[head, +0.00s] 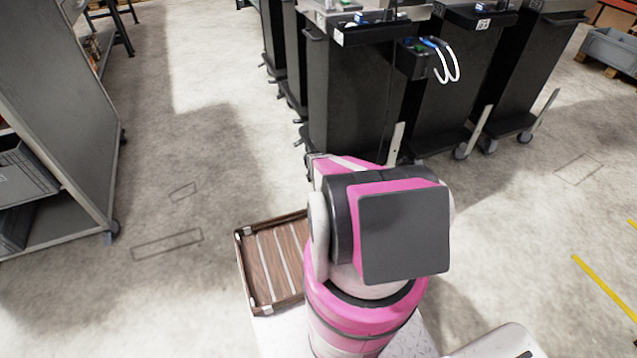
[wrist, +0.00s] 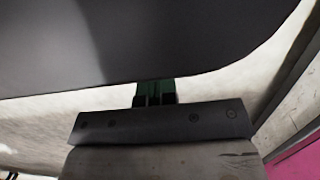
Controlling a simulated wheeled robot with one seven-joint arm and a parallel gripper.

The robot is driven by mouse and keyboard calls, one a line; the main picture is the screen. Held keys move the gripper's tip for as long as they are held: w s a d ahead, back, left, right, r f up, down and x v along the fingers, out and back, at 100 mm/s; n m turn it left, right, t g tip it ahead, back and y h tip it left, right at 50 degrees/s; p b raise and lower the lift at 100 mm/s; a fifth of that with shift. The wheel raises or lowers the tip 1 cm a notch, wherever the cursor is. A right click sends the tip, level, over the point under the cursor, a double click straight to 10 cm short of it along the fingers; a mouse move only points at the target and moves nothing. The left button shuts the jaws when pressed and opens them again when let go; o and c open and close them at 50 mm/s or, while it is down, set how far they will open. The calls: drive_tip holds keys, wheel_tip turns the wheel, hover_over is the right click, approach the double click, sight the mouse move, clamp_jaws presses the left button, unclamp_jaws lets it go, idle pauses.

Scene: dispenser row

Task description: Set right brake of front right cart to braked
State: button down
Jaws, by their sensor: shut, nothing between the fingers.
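Tall black carts stand in a row at the top of the head view. The nearest one (head: 345,95) is partly hidden behind my arm at its base. A pale upright lever (head: 395,143) shows at its lower right corner. Similar pale levers stand at the base of the middle cart (head: 440,100) and the right cart (head: 508,85). I cannot tell which brake is braked. My gripper (wrist: 155,95) shows in the wrist view with its dark green fingers shut and empty, close to a dark panel (wrist: 130,45). In the head view it is hidden by my arm.
A grey shelf unit on castors (head: 60,110) stands at the left. A wooden slatted tray (head: 272,262) lies beside my arm. A grey crate (head: 610,48) is at the far right. The concrete floor (head: 215,120) between shelf and carts is clear.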

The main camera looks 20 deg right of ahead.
drive_tip(key=shift+a+f, duration=0.1)
drive_tip(key=shift+f, duration=0.25)
drive_tip(key=shift+r, duration=0.15)
drive_tip(key=shift+r, duration=0.7)
drive_tip(key=shift+a+r, duration=0.2)
drive_tip(key=shift+r, duration=0.25)
drive_tip(key=a+r, duration=0.3)
drive_tip(key=r, duration=0.9)
drive_tip(key=shift+a+r, duration=0.15)
drive_tip(key=shift+r, duration=0.15)
